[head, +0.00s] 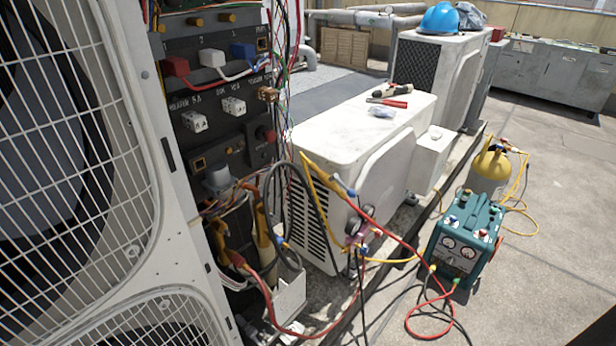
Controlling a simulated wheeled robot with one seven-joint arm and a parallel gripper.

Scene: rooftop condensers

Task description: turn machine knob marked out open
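The teal machine (462,243) stands on the concrete at right of centre. Its front panel has two round gauges, and small coloured knobs or fittings sit on its top, among them a blue one (453,219). The markings are too small to read, so I cannot tell which knob is marked out, or how any knob is turned. Red and dark hoses (430,303) run at its front. My gripper is not in view.
A yellow cylinder (491,167) with yellow hoses stands behind the machine. White condensers (360,150) line the left, one with pliers (388,102) on top. An open electrical panel (215,90) is nearer left. Hoses cross the floor; concrete at right is clear.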

